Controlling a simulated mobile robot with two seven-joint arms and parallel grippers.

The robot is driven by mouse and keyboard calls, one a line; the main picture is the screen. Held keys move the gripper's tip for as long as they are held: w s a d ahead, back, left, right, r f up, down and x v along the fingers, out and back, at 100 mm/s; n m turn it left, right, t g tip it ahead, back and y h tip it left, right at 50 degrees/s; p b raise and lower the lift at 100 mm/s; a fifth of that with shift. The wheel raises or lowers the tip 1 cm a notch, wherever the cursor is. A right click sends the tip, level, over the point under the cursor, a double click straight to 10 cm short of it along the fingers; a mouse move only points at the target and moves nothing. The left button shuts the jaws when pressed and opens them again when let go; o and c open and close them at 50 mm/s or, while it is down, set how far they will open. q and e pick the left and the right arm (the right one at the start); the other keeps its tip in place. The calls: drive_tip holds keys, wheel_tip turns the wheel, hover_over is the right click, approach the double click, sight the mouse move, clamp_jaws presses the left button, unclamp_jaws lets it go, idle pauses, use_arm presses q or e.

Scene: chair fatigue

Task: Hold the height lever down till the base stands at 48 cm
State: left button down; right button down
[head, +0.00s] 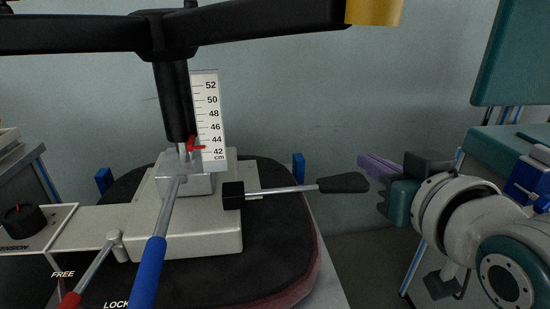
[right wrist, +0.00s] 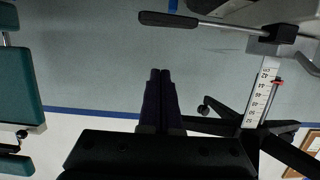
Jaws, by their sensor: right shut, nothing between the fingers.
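The height lever is a grey rod with a black paddle (head: 343,183), running right from a black block on the base; it looks about level. The paddle also shows at the top of the right wrist view (right wrist: 168,19). My right gripper (head: 366,163) is shut and empty, its fingertips close to the paddle's outer end. In the right wrist view my fingers (right wrist: 160,76) point toward the paddle with a visible gap. The white height scale (head: 208,115) reads 42 to 52 cm; its red pointer (head: 196,146) stands at about 43. My left gripper is out of view.
A blue-handled lever (head: 150,270) and a red-handled lever (head: 72,298) by FREE and LOCK marks stand at the front left. A black tension knob (head: 22,219) is at the far left. Black chair-base arms (head: 250,25) cross above. A teal-topped stand (head: 510,140) is at right.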

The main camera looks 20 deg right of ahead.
sight(355, 180)
drive_tip(key=w+f+b, duration=0.1)
drive_tip(key=w+f, duration=0.1)
drive_tip(key=w+d+f+b, duration=0.1)
drive_tip(key=w+f+b, duration=0.1)
drive_tip(key=shift+w+f, duration=0.1)
drive_tip(key=shift+f, duration=0.45)
